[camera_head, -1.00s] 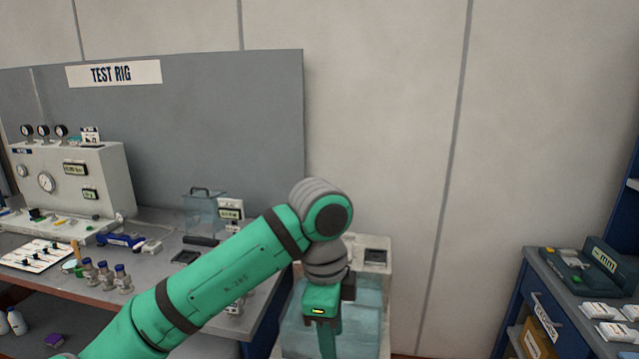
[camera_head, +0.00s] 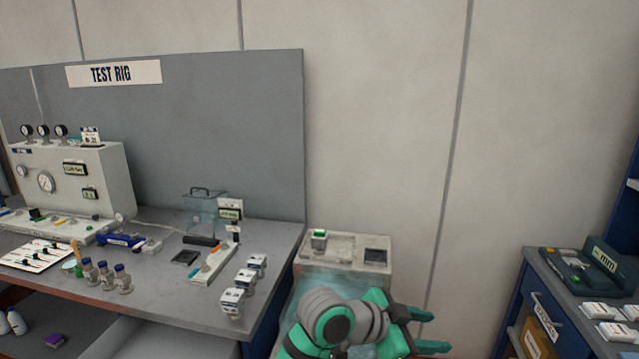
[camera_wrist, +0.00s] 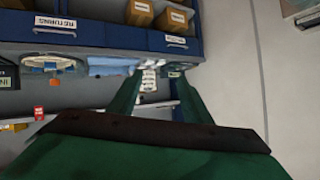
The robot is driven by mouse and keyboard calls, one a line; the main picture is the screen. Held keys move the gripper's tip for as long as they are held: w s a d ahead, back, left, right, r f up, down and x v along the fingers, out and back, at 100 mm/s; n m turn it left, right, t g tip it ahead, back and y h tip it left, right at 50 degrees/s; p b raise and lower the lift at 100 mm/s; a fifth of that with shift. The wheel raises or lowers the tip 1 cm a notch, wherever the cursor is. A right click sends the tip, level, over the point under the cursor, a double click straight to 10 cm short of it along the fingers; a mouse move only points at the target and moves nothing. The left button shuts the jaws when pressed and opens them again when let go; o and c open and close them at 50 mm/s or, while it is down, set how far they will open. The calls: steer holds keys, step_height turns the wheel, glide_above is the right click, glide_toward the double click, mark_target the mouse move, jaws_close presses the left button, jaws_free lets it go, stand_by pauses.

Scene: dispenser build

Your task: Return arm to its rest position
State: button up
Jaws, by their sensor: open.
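My gripper (camera_head: 432,332) is at the lower middle of the head view, with its two green fingers spread apart and pointing right. Nothing shows between them. My arm is folded low in front of a pale machine with a clear, bluish front (camera_head: 345,250). In the wrist view, the open fingers of my gripper (camera_wrist: 160,95) reach toward a distant blue cabinet (camera_wrist: 110,38) with labelled drawers. The fingers touch nothing that I can see.
The test rig bench (camera_head: 165,290) stands at left, with a gauge panel (camera_head: 75,185), several small bottles and several white-capped parts (camera_head: 243,285). A blue cabinet (camera_head: 560,310) stands at right. Bare wall and open space lie between.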

step_height(320, 180, down, 8)
steer(key=n+t+h, duration=0.1)
steer(key=n+t, duration=0.8)
steer(key=n, duration=0.2)
steer(key=s+a+f+n+t+y, duration=0.2)
steer(key=s+a+f+n+y, duration=0.25)
steer(key=s+f, duration=0.3)
steer(key=s+a+f+n+t+y, duration=0.1)
steer(key=s+a+f+n+y, duration=0.35)
steer(key=s+a+f, duration=0.35)
steer(key=s+a+f+m+y, duration=0.1)
steer(key=s+a, duration=0.3)
steer(key=s, duration=0.7)
steer(key=s+a+f+m+y, duration=0.1)
steer(key=s+a, duration=0.4)
steer(key=s, duration=0.7)
steer(key=shift+m+g+y, duration=0.3)
steer(key=shift+m+y, duration=0.3)
steer(key=shift+y, duration=0.2)
steer(key=shift+a, duration=0.1)
steer(key=c, duration=0.3)
